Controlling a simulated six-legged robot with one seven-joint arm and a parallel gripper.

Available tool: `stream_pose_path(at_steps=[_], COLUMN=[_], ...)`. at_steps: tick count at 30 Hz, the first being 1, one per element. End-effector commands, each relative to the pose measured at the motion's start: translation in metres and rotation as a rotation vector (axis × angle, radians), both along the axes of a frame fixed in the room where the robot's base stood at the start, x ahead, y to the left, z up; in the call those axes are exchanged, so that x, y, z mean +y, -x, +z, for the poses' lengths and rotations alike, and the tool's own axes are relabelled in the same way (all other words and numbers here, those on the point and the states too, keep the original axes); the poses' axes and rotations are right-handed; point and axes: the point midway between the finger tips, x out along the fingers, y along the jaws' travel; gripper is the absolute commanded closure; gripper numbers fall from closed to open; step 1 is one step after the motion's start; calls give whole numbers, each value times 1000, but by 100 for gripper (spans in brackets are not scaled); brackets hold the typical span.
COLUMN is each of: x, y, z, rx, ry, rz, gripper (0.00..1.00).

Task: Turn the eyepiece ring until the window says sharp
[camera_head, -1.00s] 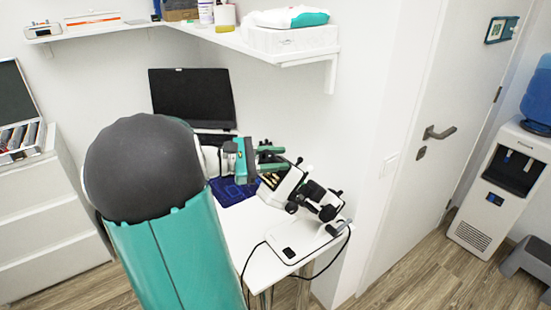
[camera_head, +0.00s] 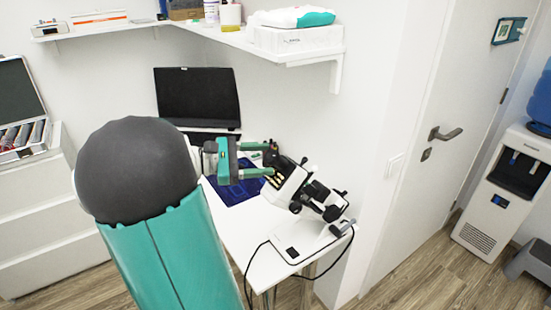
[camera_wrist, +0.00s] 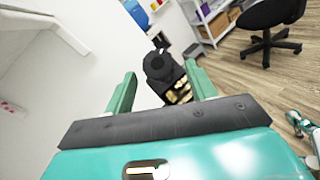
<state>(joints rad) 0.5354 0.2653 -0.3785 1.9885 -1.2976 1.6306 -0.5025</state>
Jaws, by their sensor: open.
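The black-and-white eye instrument (camera_head: 308,195) stands tilted on a white base at the table's right side. Its black eyepiece (camera_head: 270,153) is at the upper left end. In the wrist view the dark round eyepiece (camera_wrist: 158,66) faces me, with brass-coloured parts below it. My gripper (camera_head: 267,159) is open, its green fingers pointing at the eyepiece end. In the wrist view the fingers of my gripper (camera_wrist: 161,76) stand left and right of the eyepiece, with gaps on both sides. I cannot tell whether they reach its depth. No window text is readable.
A dark laptop (camera_head: 198,97) and a blue mat (camera_head: 236,190) are on the white table (camera_head: 232,232). A wall shelf (camera_head: 290,58) hangs above. A black cable (camera_head: 250,262) loops round the instrument's base. A door (camera_head: 420,100) and water cooler (camera_head: 497,190) are at right.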

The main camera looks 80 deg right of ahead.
Motion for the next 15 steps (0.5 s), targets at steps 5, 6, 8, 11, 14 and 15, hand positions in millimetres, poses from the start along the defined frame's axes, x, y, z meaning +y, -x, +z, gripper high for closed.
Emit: stream_pose_path(at_steps=[5,6,8,11,14,15], x=[18,21,26,33,37,38], y=[-38,-45,-55,-68,-76,-77], z=[3,4,5,6,7,7], rx=[1,1,1,0,1,1], ry=[0,0,0,-1,1,0], rz=[4,3,4,2,1,0], gripper=[44,44,44,44,44,44])
